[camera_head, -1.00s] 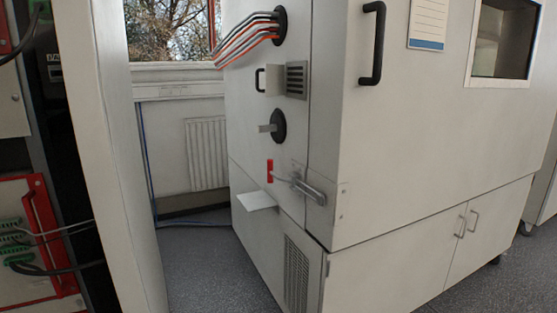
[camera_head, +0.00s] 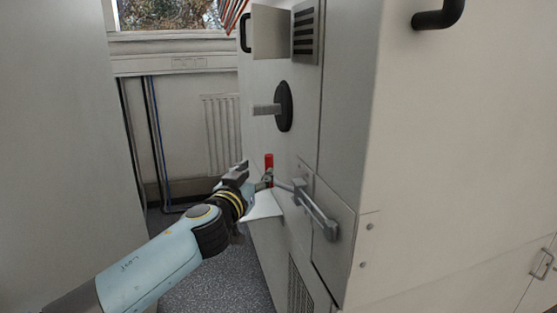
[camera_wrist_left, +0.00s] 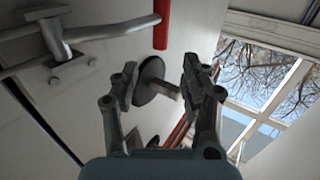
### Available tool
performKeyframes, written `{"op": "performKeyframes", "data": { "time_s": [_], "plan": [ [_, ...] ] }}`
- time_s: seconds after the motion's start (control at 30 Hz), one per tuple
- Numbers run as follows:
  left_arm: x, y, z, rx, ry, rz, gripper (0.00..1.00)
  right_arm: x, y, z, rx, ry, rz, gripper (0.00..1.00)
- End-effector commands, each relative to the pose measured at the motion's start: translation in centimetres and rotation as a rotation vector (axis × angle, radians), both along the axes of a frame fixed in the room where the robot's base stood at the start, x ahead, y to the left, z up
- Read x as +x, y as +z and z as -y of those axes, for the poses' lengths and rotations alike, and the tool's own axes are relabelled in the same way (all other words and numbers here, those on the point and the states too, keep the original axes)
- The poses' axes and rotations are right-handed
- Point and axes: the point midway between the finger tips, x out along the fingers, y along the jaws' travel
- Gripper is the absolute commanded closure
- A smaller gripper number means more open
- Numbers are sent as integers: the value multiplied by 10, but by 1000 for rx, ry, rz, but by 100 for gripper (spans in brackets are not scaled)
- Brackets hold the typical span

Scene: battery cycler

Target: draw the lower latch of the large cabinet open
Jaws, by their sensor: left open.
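The lower latch (camera_head: 315,210) is a grey metal lever on the side of the large cabinet (camera_head: 345,130), with a thin rod running to an upright red grip (camera_head: 269,165). My left gripper (camera_head: 256,178) is open, just left of the red grip, and hides part of its surroundings. In the left wrist view the latch (camera_wrist_left: 60,42) is at the upper left. The red grip (camera_wrist_left: 162,24) is at the top, beyond the open fingers (camera_wrist_left: 158,85), with nothing between them. I cannot tell whether a finger touches the grip in the head view. My right gripper is not in view.
A round black knob with a grey handle (camera_head: 284,106) sits above the latch. A small white shelf (camera_head: 262,208) sticks out below the gripper. A pale panel (camera_head: 60,130) stands at the left. Grey floor shows between panel and cabinet.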

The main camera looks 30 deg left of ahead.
Motion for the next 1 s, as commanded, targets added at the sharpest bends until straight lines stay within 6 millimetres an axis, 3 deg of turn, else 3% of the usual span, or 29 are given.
{"op": "performKeyframes", "data": {
  "time_s": [0.1, 0.23, 0.5, 0.67, 0.93, 1.0],
  "plan": [
    [17, 2, -5, -1, 2, 1, 54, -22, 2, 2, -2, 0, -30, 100],
    [43, 1, -12, -1, 1, 0, 54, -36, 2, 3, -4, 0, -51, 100],
    [87, -1, -24, -2, 1, -2, 54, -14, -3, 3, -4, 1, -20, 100],
    [97, -1, -27, -2, 0, -3, 54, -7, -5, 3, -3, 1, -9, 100],
    [99, -1, -28, -2, 0, -3, 54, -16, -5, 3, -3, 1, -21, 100],
    [99, -1, -28, -2, 0, -3, 62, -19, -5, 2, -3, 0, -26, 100]
  ]
}}
